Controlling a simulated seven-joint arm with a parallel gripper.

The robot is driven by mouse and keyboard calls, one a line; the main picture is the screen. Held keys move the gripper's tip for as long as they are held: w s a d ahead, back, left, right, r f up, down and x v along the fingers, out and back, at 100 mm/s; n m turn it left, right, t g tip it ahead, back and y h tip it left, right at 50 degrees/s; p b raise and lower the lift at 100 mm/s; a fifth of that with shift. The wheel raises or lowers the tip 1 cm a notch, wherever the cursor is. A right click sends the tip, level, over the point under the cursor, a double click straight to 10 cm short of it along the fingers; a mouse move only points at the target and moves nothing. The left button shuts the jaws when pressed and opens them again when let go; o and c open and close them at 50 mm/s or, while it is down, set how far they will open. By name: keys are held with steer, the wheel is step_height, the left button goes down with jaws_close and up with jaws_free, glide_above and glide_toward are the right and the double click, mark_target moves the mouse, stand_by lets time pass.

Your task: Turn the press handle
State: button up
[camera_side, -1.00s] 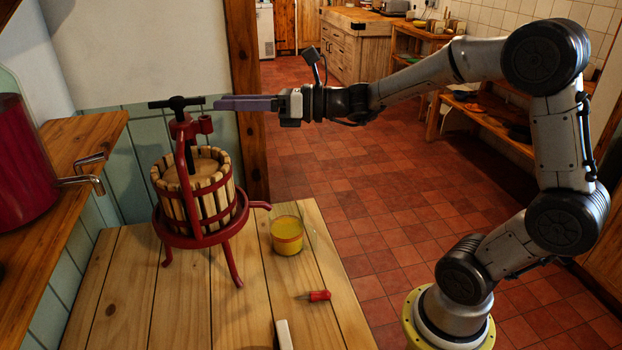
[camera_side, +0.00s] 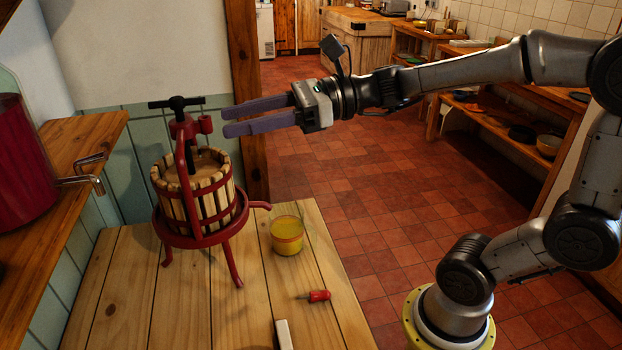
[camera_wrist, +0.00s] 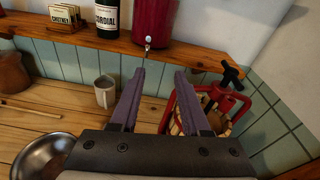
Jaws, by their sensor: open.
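The fruit press (camera_side: 197,205) has a red frame and a slatted wooden basket, and stands on the plank table. Its black T-shaped handle (camera_side: 177,102) is at the top of the screw. In the wrist view the press (camera_wrist: 222,118) is at the right, with the handle (camera_wrist: 231,74) beyond and right of my fingers. My gripper (camera_side: 225,121) is open and empty. In the side view its two purple fingers point left, with their tips a little right of the handle and apart from it. In the wrist view the gripper (camera_wrist: 160,72) partly covers the basket.
A wooden shelf (camera_side: 75,185) holds a red-filled jar (camera_side: 22,170) with a tap. A mug (camera_wrist: 105,92) and metal bowl (camera_wrist: 45,155) show in the wrist view.

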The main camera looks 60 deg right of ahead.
steer(key=s+a+f+n+g+h, duration=0.1)
steer(key=s+a+f+n+g, duration=0.2)
steer(key=s+n, duration=0.3)
steer(key=s+d+f+n+h, duration=0.4)
steer(key=n, duration=0.2)
steer(key=shift+s+d+f+h, duration=0.2)
steer(key=shift+f+h, duration=0.1)
steer(key=shift+h, duration=0.1)
steer(key=shift+g, duration=0.3)
